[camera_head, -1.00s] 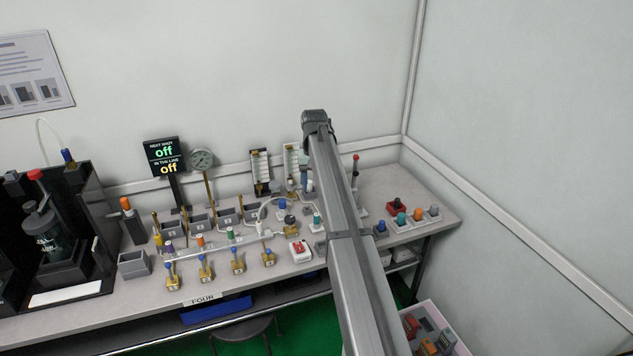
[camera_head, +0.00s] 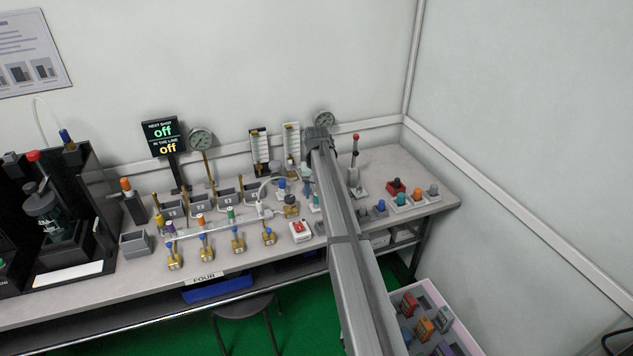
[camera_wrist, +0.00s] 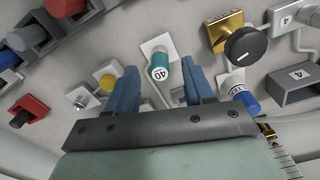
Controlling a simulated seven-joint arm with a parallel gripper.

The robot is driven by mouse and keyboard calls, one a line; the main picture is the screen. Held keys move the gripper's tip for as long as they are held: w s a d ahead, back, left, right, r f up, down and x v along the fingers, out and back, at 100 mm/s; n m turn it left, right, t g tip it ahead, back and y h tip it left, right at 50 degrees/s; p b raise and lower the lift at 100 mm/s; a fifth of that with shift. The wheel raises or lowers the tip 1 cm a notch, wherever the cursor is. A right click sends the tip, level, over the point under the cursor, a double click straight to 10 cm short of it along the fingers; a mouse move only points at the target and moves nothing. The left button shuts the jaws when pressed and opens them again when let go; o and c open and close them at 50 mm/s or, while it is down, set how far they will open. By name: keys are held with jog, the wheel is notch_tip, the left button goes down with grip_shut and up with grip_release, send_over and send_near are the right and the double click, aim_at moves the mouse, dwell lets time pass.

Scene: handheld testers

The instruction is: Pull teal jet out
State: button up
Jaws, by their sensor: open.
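The teal jet (camera_wrist: 159,66) is a short teal cylinder with a white band marked 40. It sits on a small white plate (camera_wrist: 152,44) in the wrist view. My gripper (camera_wrist: 161,82) is open, with its two blue fingers on either side of the jet in the picture. I cannot tell whether the fingertips reach down to the jet's height; no contact shows. In the head view a teal piece (camera_head: 316,200), which looks like the same jet, shows beside my arm. My gripper is mostly hidden by my arm there.
Close right in the wrist view are a brass block with a black knob (camera_wrist: 244,46) and a blue-ended cylinder (camera_wrist: 243,95). Close left are a yellow piece (camera_wrist: 106,79) and a red piece (camera_wrist: 30,108). A red-topped lever (camera_head: 355,165) stands right of my arm.

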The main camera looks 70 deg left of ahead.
jog(key=shift+f, duration=0.95)
jog(key=shift+c, duration=0.2)
grip_shut()
